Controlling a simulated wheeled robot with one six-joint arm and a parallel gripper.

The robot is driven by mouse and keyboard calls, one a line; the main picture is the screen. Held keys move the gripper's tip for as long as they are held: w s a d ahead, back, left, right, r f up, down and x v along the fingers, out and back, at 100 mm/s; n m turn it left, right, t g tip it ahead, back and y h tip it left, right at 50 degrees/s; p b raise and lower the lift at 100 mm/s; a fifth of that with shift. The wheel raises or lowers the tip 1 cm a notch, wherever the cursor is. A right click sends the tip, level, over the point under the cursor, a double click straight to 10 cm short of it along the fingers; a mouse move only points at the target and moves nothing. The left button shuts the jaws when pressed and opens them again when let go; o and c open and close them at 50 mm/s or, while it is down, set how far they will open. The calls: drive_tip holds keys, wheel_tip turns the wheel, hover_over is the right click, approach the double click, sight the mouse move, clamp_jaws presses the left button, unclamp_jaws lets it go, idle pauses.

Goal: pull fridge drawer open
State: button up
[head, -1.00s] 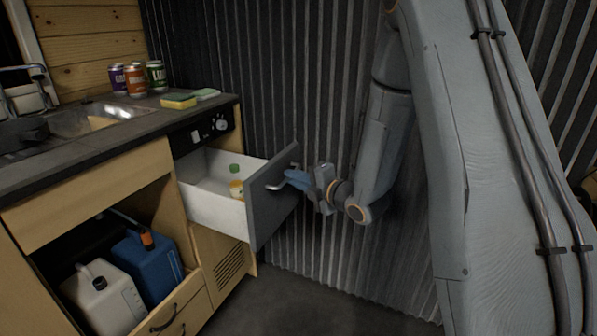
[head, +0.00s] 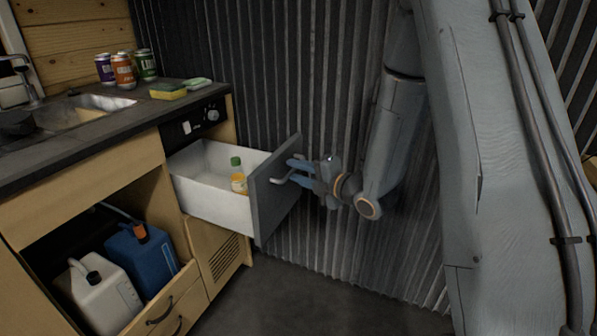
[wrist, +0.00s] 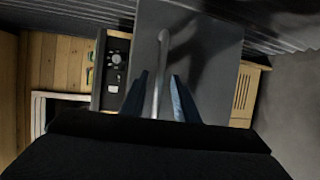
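The fridge drawer (head: 218,206) is pulled well out of the cabinet. It has white walls and a dark grey front (head: 272,200). A bottle with a green cap and orange contents (head: 238,178) stands inside near the front. The drawer's bar handle (head: 279,181) is on the outer face; it also shows in the wrist view (wrist: 162,55). My gripper (head: 291,171) is at the handle with its blue fingers spread apart. In the wrist view the handle lies between the fingers (wrist: 160,92), with gaps on both sides.
A control panel (head: 196,121) sits above the drawer. The counter holds a sink (head: 85,108), several cans (head: 123,70) and a sponge (head: 167,91). White (head: 104,292) and blue (head: 142,258) jerrycans stand in the open cabinet below. A corrugated wall (head: 270,80) runs close behind my arm.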

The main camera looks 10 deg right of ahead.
drive_tip(key=shift+d, duration=0.2)
drive_tip(key=v, duration=0.7)
drive_tip(key=shift+s+r, duration=0.15)
drive_tip(key=shift+s, duration=0.15)
